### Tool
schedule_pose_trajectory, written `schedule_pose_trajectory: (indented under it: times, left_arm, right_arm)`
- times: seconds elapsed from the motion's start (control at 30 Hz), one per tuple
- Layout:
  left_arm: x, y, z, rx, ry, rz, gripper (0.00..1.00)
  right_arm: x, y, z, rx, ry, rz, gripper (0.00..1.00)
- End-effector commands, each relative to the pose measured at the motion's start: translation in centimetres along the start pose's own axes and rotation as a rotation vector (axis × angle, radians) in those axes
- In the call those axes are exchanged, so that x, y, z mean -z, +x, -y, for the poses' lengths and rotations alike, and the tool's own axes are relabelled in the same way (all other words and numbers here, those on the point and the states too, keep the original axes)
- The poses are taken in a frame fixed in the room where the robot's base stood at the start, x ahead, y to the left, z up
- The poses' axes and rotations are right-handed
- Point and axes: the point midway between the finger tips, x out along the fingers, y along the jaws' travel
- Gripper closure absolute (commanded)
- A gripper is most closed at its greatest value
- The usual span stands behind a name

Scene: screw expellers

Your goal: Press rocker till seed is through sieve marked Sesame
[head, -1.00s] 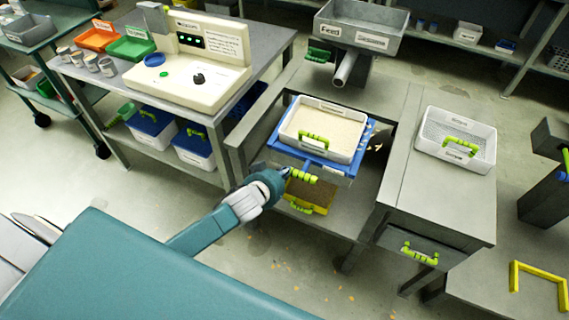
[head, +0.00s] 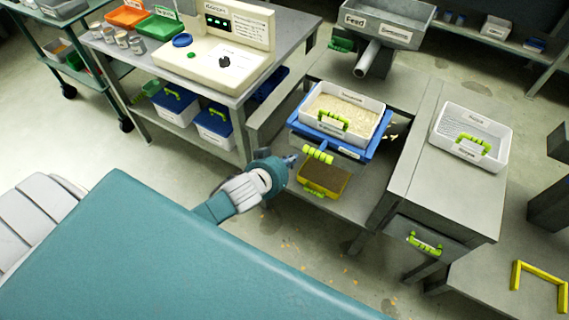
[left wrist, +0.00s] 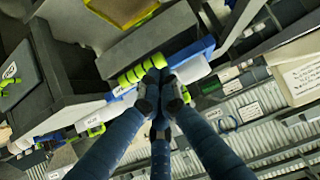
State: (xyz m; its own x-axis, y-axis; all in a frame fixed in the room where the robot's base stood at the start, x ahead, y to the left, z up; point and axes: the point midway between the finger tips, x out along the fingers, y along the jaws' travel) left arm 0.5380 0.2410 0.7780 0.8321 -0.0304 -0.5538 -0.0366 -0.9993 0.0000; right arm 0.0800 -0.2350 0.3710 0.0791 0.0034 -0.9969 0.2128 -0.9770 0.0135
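My left gripper (head: 290,161) is just left of the lime-green handle (head: 318,154) on the front of the blue rocker frame (head: 371,151), with a small gap. In the left wrist view its dark fingertips (left wrist: 162,95) are drawn together with nothing seen between them, and the green handle (left wrist: 141,69) is just beyond them. A white sieve tray (head: 373,128) with pale seed (head: 342,107) sits in the blue frame; its label is too small to read. Under it is a yellow-edged tray (head: 323,181) with brown contents. My right gripper is not in view.
A second white perforated tray (head: 497,141) stands on the grey bench at right. A feed hopper (head: 391,20) with a spout is behind the rocker. A cream control panel (head: 213,66) stands on the left table. Crumbs lie on the floor.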

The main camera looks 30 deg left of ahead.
Motion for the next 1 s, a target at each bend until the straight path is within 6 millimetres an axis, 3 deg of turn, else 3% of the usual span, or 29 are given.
schedule_pose_trajectory:
  times: [0.1, 0.3, 1.0]
  left_arm:
    - [-0.4, -2.1, 0.0, -0.001, 0.001, 0.000, 1.00]
    - [-0.5, -3.8, 0.0, -0.001, 0.001, -0.001, 1.00]
    - [-0.4, -4.0, 0.0, -0.001, 0.001, -0.002, 1.00]
  right_arm:
    - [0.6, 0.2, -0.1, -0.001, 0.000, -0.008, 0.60]
    - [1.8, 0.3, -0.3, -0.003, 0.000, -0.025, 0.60]
    - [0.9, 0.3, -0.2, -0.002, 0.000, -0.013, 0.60]
